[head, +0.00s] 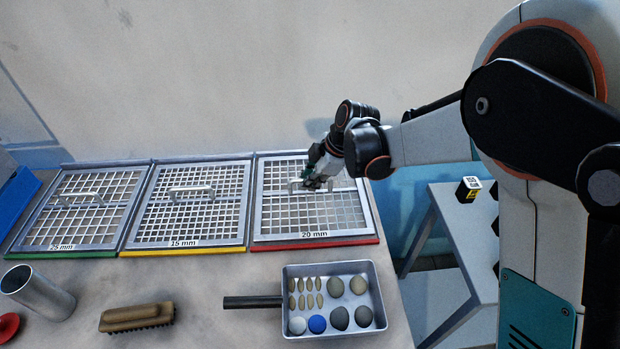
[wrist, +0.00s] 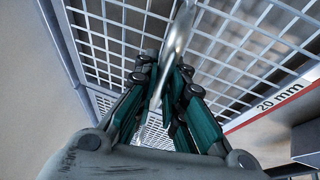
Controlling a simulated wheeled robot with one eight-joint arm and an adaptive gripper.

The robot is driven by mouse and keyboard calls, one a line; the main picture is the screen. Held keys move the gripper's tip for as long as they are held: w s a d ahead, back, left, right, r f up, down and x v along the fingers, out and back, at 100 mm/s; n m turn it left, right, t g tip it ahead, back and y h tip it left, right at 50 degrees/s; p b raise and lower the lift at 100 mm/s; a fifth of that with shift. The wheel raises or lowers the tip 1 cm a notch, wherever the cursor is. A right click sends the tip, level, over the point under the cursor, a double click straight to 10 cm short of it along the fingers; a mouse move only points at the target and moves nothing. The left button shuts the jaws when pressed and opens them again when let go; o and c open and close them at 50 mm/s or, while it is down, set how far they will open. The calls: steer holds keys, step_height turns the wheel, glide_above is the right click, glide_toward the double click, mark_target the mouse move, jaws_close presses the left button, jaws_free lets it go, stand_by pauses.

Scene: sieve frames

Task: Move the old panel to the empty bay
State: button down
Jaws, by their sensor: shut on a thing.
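The 20 mm panel (head: 290,236) is a square metal mesh with a bar handle, lying above a red strip at the right of the row. My gripper (head: 315,183) is at this handle. In the wrist view, my gripper (wrist: 163,80) is shut on the shiny handle (wrist: 180,32), with the mesh below. The 15 mm panel (head: 190,240) lies in the middle above a yellow strip, and the 25 mm panel (head: 68,247) at the left above a green strip. No bare bay shows. Whether the gripped panel is raised, I cannot tell.
A metal tray (head: 335,269) of stones with a dark handle lies in front of the red strip. A wooden brush (head: 137,317), a metal cylinder (head: 38,292) and a red object (head: 8,326) lie at front left. A side table (head: 460,230) stands right.

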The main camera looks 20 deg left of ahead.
steer(key=shift+f, duration=0.3)
steer(key=c, duration=1.6)
jaws_free()
steer(key=v, duration=1.2)
